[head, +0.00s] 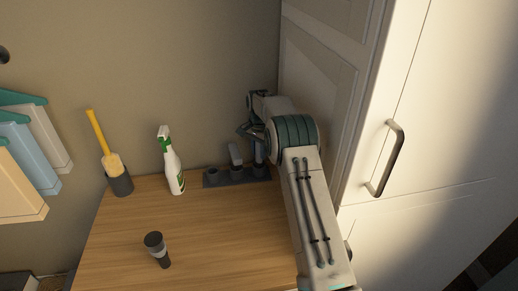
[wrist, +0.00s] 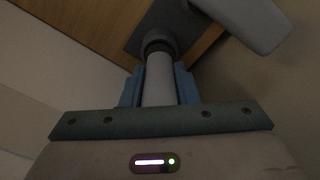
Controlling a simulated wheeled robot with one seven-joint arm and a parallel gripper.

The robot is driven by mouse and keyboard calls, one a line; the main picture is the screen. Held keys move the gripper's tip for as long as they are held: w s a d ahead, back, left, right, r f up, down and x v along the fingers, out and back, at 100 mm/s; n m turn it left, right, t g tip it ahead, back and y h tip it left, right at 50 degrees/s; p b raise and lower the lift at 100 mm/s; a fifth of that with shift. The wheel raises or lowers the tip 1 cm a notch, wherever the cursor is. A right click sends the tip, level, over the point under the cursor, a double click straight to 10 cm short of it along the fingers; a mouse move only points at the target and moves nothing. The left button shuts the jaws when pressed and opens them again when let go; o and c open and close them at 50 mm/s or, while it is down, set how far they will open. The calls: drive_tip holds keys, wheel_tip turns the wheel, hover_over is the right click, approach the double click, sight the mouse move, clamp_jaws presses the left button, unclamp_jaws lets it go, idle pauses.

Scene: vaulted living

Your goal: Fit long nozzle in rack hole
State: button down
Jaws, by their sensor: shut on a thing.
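The dark grey rack (head: 222,182) lies at the back right of the wooden table. My gripper (head: 256,142) is over the rack's right end, partly hidden by my own arm. In the wrist view its blue fingers (wrist: 159,90) are shut on the long nozzle, a pale grey tube (wrist: 160,78). The tube's far end meets a dark round collar (wrist: 158,42) at the rack; I cannot tell how deep it sits. Another grey nozzle (head: 235,155) stands in the rack's middle place and shows close by in the wrist view (wrist: 245,20). The rack's left hole (head: 212,173) looks empty.
A spray bottle (head: 173,162) stands left of the rack, and a yellow-handled brush in a dark holder (head: 121,184) is farther left. A white cabinet (head: 420,130) borders the right side. The table's middle is clear.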

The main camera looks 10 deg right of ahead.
drive_tip(key=shift+s+a+f+b, duration=0.2)
drive_tip(key=shift+s+f+b, duration=0.1)
drive_tip(key=shift+f, duration=0.25)
drive_tip(key=shift+s+a+f+b, duration=0.2)
drive_tip(key=shift+s+f, duration=0.1)
drive_tip(key=shift+f, duration=0.25)
drive_tip(key=shift+r, duration=0.1)
idle(0.4)
drive_tip(key=c, duration=1)
unclamp_jaws()
drive_tip(key=shift+a, duration=0.1)
drive_tip(key=shift+c, duration=0.2)
drive_tip(key=shift+r, duration=0.1)
drive_tip(key=shift+w+r, duration=0.1)
drive_tip(key=shift+r, duration=0.1)
drive_tip(key=r, duration=0.4)
drive_tip(key=r+b, duration=0.1)
drive_tip(key=r, duration=0.9)
drive_tip(key=shift+w+d+b, duration=0.1)
drive_tip(key=shift+d+b, duration=0.15)
drive_tip(key=shift+b, duration=0.1)
drive_tip(key=shift+r, duration=0.6)
